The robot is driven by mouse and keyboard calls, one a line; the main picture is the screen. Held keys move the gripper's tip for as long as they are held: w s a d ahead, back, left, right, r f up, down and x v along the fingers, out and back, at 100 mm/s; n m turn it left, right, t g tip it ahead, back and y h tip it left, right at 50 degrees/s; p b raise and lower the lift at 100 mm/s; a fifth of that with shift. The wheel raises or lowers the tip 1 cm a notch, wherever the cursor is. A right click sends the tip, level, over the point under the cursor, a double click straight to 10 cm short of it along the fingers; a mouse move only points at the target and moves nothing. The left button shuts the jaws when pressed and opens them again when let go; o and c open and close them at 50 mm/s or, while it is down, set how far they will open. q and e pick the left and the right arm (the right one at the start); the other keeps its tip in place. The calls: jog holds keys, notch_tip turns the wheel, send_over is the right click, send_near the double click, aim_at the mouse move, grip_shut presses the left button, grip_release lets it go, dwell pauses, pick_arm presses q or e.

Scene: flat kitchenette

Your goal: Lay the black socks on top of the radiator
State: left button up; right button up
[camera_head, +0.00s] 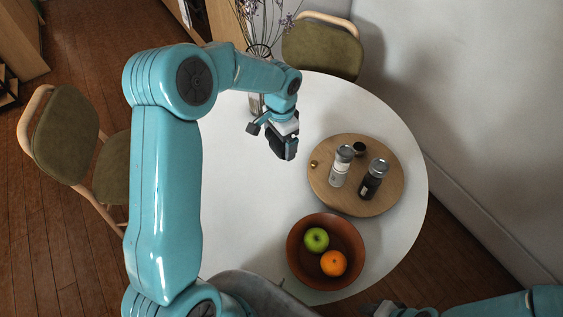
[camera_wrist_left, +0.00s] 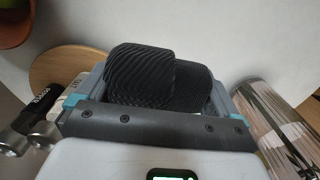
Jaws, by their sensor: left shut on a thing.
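The black socks (camera_wrist_left: 150,76) are a ribbed, rolled bundle between the fingers of my left gripper (camera_head: 279,132). In the head view the socks (camera_head: 279,147) show as a small dark shape at the gripper's end. The left gripper is shut on them and holds them over the white round table (camera_head: 235,187). My right arm enters at the lower right of the head view. Its gripper (camera_head: 385,309) is cut off by the bottom edge, so its jaws cannot be judged. No radiator shows in either view.
A brown bowl (camera_head: 298,263) holds a green apple and an orange. Green chairs (camera_head: 65,135) stand around the table, with flowers behind.

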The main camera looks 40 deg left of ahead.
aim_at(280, 170)
pick_arm(q)
notch_tip(280, 170, down, 12)
jog(key=shift+f+p, duration=0.1)
jog(key=shift+p, duration=0.4)
jog(key=shift+f+b, duration=0.15)
jog(key=shift+b, duration=0.15)
jog(key=o, duration=0.7)
jog(key=shift+c, duration=0.2)
